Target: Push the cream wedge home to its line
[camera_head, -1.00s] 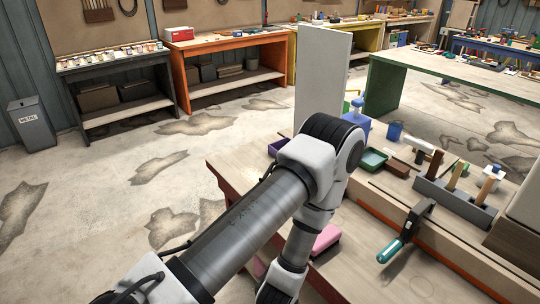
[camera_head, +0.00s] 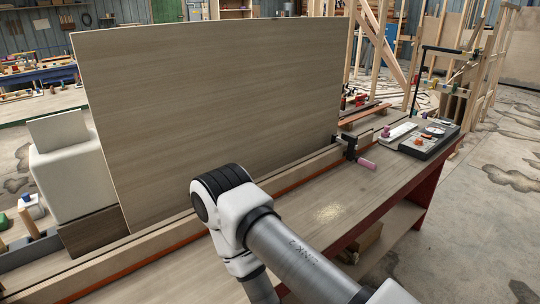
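I cannot make out a cream wedge or its line in this view. A large upright wooden panel (camera_head: 220,120) with a slightly curved top edge stands on the bench behind a long wooden rail (camera_head: 290,172), and hides what is behind it. At the panel's left end are a pale, rounded block (camera_head: 75,175) and a brown wooden block (camera_head: 92,232). My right arm comes in from the bottom right and bends down in front of the rail. Its gripper is below the picture's edge. My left arm and gripper are not in view.
A clamp with a pink handle (camera_head: 367,164) sits at the rail's right end. A dark tray of small items (camera_head: 430,139) lies on the bench's far right. A grey rack (camera_head: 14,258) is at the left edge.

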